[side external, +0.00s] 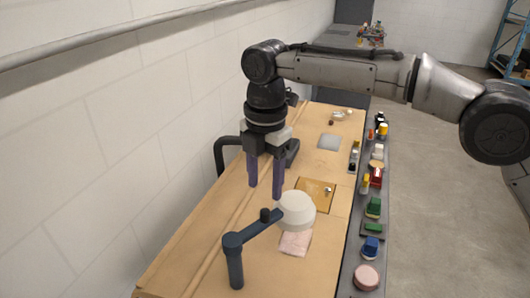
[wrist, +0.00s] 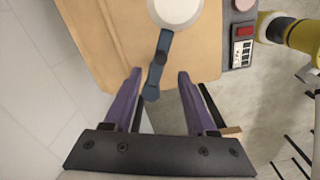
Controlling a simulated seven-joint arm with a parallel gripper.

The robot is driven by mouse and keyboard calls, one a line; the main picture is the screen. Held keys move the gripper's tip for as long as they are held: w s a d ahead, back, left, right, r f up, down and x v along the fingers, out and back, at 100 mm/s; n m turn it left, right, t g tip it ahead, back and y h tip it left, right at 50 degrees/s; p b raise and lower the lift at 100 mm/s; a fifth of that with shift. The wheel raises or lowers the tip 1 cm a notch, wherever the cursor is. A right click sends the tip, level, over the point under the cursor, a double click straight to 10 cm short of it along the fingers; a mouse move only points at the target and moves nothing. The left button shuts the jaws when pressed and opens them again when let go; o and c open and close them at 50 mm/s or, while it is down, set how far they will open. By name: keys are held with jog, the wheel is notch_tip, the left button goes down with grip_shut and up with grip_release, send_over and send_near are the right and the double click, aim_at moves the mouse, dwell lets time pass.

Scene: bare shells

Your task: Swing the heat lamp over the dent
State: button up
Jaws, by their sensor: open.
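The heat lamp appears to be a dark blue post (side external: 235,265) with a swing arm (side external: 255,231), a short upright knob (side external: 265,214) and a round white head (side external: 297,210). The head hangs over or beside a pink cloth (side external: 295,243). My gripper (side external: 265,191) is open and empty, pointing down, with its purple fingers above the knob. In the wrist view the blue arm (wrist: 152,84) runs between the fingertips of my gripper (wrist: 160,74), and the white head (wrist: 175,8) is cut off at the top. I cannot make out a dent.
A tan panel (side external: 316,190) with a small metal piece lies behind the head, and a grey square (side external: 329,142) farther back. A dark strip (side external: 347,278) along the right edge holds several coloured items. A white wall (side external: 120,130) stands close on the left.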

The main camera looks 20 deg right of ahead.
notch_tip(320, 180, up, 7)
dwell(0.3)
dwell(0.4)
